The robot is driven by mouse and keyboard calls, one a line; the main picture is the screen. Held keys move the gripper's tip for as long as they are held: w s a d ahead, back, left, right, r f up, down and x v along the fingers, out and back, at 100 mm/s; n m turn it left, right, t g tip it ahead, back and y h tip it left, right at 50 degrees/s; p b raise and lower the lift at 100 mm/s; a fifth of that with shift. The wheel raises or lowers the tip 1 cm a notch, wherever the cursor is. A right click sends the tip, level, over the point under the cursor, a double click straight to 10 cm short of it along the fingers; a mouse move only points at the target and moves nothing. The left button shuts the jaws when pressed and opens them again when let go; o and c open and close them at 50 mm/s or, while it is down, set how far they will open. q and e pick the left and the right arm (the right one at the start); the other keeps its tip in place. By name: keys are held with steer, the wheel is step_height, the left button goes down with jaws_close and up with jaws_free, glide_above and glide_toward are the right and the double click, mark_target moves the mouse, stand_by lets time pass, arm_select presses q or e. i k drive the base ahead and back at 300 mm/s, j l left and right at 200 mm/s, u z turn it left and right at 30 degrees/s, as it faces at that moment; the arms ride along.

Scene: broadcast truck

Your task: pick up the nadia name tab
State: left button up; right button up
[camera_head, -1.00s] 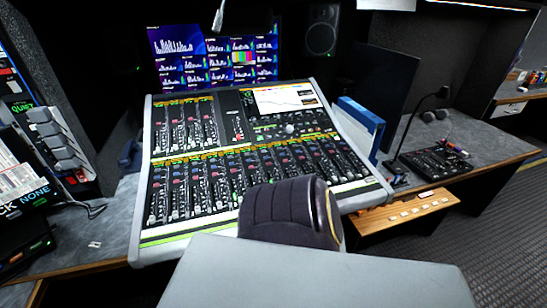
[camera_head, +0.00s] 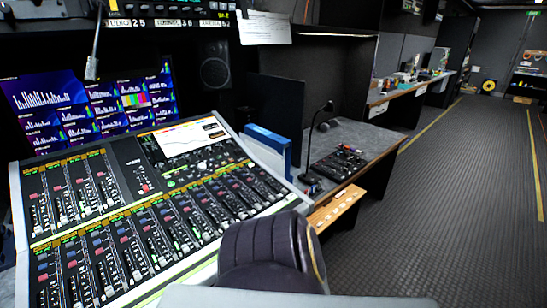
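I cannot make out a tab with the name Nadia on it. A light wooden strip (camera_head: 337,208) with a row of small pale pieces sits at the front edge of the desk, right of the mixing console. The pieces are too small to read, and I cannot tell whether they are name tabs. Neither of my grippers shows in the head view.
The large mixing console (camera_head: 140,205) fills the left. A dark padded chair back (camera_head: 262,255) stands before it. A blue binder (camera_head: 268,149) and a black control panel (camera_head: 338,168) are on the grey desk (camera_head: 375,143). The carpeted aisle (camera_head: 450,200) at right is clear.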

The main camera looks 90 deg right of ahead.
mark_target(288, 197)
steer(key=z, duration=0.5)
steer(key=i+z, duration=0.1)
steer(key=z, duration=0.85)
steer(key=i+j+z, duration=0.1)
steer(key=z, duration=0.4)
steer(key=j+z, duration=0.1)
steer(key=z, duration=0.4)
